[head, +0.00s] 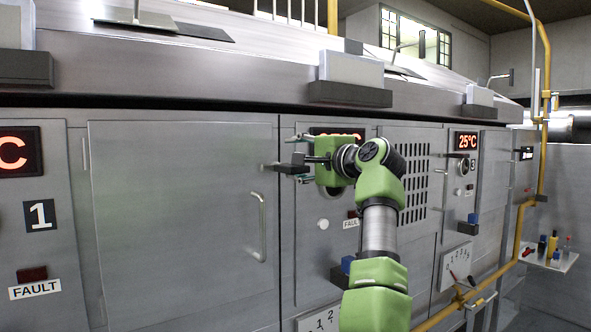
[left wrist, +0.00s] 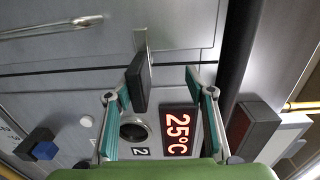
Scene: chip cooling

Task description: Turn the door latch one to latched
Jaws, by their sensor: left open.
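The door latch (head: 287,168) is a dark bar at the upper right edge of the large grey door (head: 180,220). In the left wrist view the latch (left wrist: 139,82) is a dark paddle on a silver stem. My left gripper (head: 302,158) is open at the latch, one finger above and one below. In the wrist view the paddle lies between the fingers (left wrist: 160,86), closer to the left-hand finger. I cannot tell whether they touch. My green wrist hides part of the panel behind. My right gripper is not in view.
A curved door handle (head: 262,228) sits below the latch. The panel beside the door has a white knob (head: 323,224) and a blue-topped switch (head: 346,265). A ledge with dark blocks (head: 350,94) overhangs above. A yellow pipe (head: 521,235) runs at the right.

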